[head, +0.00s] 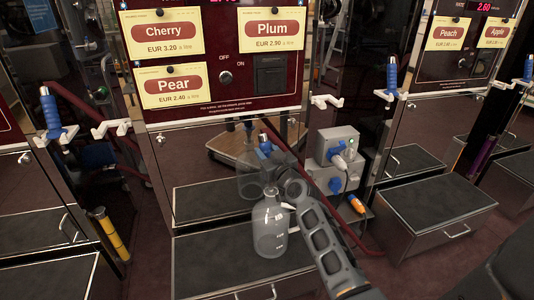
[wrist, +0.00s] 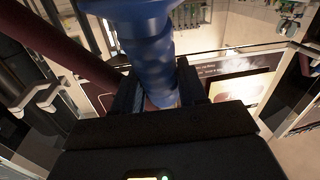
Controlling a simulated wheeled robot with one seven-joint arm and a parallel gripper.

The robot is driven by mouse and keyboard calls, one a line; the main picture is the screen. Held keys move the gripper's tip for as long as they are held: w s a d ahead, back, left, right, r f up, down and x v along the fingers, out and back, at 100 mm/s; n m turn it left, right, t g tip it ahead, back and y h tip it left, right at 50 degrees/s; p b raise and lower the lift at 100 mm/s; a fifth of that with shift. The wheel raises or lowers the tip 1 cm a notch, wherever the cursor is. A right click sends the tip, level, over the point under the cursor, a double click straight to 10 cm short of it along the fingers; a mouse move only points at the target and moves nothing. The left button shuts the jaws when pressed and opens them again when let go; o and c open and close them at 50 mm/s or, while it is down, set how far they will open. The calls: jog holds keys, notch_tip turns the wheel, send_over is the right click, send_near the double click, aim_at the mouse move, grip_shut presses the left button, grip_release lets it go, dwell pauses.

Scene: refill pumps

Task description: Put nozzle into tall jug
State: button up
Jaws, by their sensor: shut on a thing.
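A clear jug (head: 270,228) with a narrow neck stands upright on the dark-topped step below the middle pump. A blue nozzle (head: 265,149) shows above and slightly left of the jug's neck. In the wrist view the blue nozzle (wrist: 150,55) stands between the dark fingers of my gripper (wrist: 158,92), which is shut on it. In the head view my grey arm hides part of the area around the jug's neck. The nozzle's tip is hidden, so I cannot tell how it lies relative to the jug's opening.
A grey socket box (head: 332,150) with blue plugs stands right of the jug. A dark red hose (head: 285,146) runs near the nozzle. Other blue nozzles hang at the left (head: 50,112) and right (head: 392,76) pumps. A right step (head: 425,205) is bare.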

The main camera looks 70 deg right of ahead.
jog(key=shift+f+b, duration=2.45)
jog(key=shift+b, duration=0.1)
jog(key=o, duration=0.8)
jog(key=shift+r, duration=0.15)
jog(key=o, duration=0.4)
jog(key=shift+o, duration=0.2)
jog(key=shift+s+a, duration=0.1)
jog(key=v, duration=0.7)
jog(key=shift+s+a+p, duration=0.15)
jog(key=shift+s+p, duration=0.1)
jog(key=shift+p, duration=0.05)
